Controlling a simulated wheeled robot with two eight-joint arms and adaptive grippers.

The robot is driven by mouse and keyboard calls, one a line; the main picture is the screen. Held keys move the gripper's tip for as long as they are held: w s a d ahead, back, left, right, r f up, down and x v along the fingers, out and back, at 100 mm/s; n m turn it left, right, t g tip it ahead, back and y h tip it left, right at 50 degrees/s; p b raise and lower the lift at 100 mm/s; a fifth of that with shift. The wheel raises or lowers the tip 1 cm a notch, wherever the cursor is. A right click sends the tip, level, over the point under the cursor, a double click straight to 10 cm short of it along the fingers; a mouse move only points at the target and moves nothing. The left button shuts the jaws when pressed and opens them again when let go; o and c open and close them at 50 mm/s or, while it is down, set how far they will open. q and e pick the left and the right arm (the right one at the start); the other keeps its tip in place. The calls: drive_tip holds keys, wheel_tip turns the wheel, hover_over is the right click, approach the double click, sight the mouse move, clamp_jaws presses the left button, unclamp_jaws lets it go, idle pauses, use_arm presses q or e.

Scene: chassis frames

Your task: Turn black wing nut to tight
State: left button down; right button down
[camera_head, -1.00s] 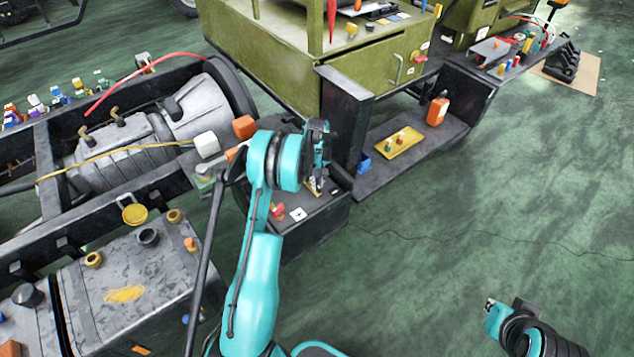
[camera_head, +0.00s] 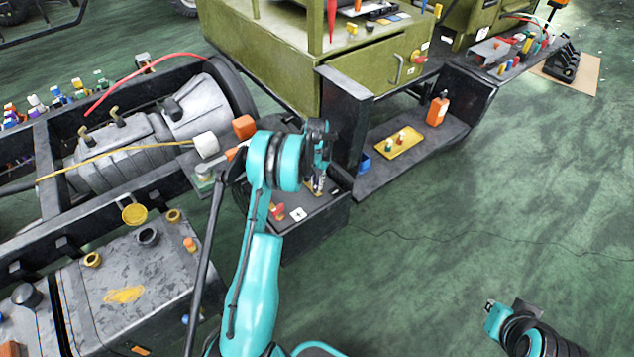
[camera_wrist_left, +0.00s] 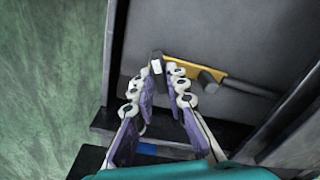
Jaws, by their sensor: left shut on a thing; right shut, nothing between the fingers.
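My left gripper (camera_head: 318,187) reaches down over a dark box-like surface on the chassis. The left wrist view shows its pale, jointed fingers with purple pads (camera_wrist_left: 157,92) shut on a small black piece with a white mark, which seems to be the black wing nut (camera_wrist_left: 157,64). In the head view the fingers mostly hide the nut. A yellow bar (camera_wrist_left: 192,68) lies by the nut, with a dark round post (camera_wrist_left: 210,79) beside it. My right gripper (camera_head: 491,306) is low at the right, away from the chassis; its fingers are hard to make out.
A red knob (camera_head: 277,211) and a white plate with a dark mark (camera_head: 298,214) are near the left gripper. A dark upright wall (camera_head: 345,118) stands close behind it. Open green floor (camera_head: 470,210) lies to the right.

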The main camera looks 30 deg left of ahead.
use_arm(q)
drive_tip(key=shift+m, duration=1.6)
drive_tip(key=c, duration=1.5)
unclamp_jaws()
drive_tip(key=shift+c, duration=0.2)
wheel_tip(320, 180, up, 12)
